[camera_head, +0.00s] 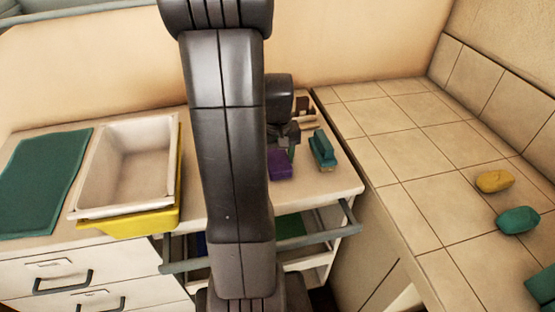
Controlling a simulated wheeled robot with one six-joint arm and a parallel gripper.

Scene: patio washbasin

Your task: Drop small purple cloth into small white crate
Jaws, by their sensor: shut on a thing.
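The small purple cloth (281,166) is a dark purple block-like shape on or just above the counter, right of my arm. My gripper (290,146) is at its upper edge, shut on it; my arm hides part of this area, and I cannot tell if the cloth touches the counter. The white crate (121,196) is an empty, open rectangular tub on the left of the counter. It sits on or in a yellow crate (140,222) that shows below and to its right. My gripper is well to the right of the white crate.
A teal brush (322,150) stands close right of the cloth. A green mat (40,180) lies at far left. An open drawer (322,232) juts out below the counter. Yellow (494,181) and teal (518,220) lumps lie on the tiled ledge at right.

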